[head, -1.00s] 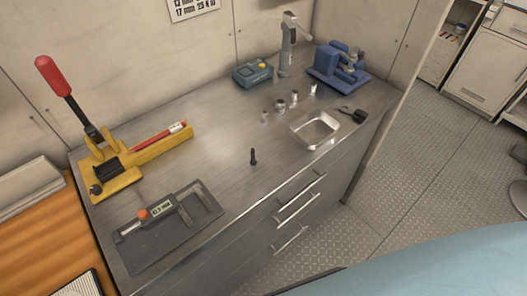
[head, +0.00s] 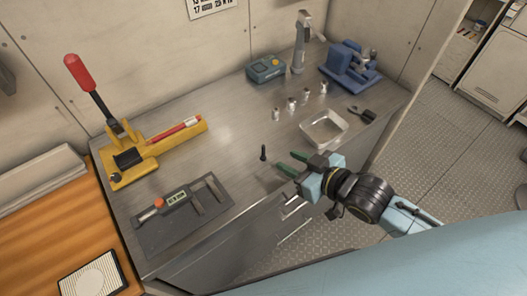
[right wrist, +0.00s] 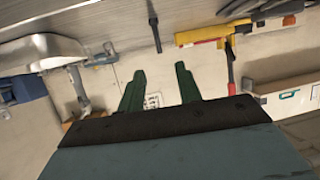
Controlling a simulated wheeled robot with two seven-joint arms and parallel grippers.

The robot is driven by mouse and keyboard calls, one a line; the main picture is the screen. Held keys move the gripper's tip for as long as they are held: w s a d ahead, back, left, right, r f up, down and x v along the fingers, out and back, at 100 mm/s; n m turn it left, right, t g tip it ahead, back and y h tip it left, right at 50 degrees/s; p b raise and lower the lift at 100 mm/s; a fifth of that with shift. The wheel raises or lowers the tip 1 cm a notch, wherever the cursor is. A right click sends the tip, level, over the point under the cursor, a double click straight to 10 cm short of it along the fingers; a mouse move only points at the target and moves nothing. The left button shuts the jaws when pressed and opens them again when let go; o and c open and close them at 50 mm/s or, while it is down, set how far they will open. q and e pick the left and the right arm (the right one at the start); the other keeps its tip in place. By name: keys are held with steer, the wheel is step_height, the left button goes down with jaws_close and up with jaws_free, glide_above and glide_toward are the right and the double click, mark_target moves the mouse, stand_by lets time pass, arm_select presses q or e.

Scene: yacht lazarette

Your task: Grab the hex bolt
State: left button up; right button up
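The dark hex bolt (head: 263,152) stands upright, head up, near the front middle of the metal worktop (head: 235,135). It also shows in the right wrist view (right wrist: 155,34), where the scene appears upside down. My right gripper (head: 286,160) is just to the right of the bolt in the head view, apart from it. Its two green fingers are spread and empty, as the right wrist view (right wrist: 160,84) shows. My left gripper is not in view.
A metal tray (head: 343,131) and several small metal parts lie behind and right. A blue device (head: 350,68) stands at the back right. The worktop around the bolt is clear.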

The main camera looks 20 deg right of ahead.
mark_target(263, 153)
steer(key=x, duration=1.2)
steer(key=shift+w+a+b, duration=0.25)
steer(key=shift+w+b, duration=0.05)
steer(key=shift+w, duration=0.05)
steer(key=shift+c, duration=0.4)
jaws_close()
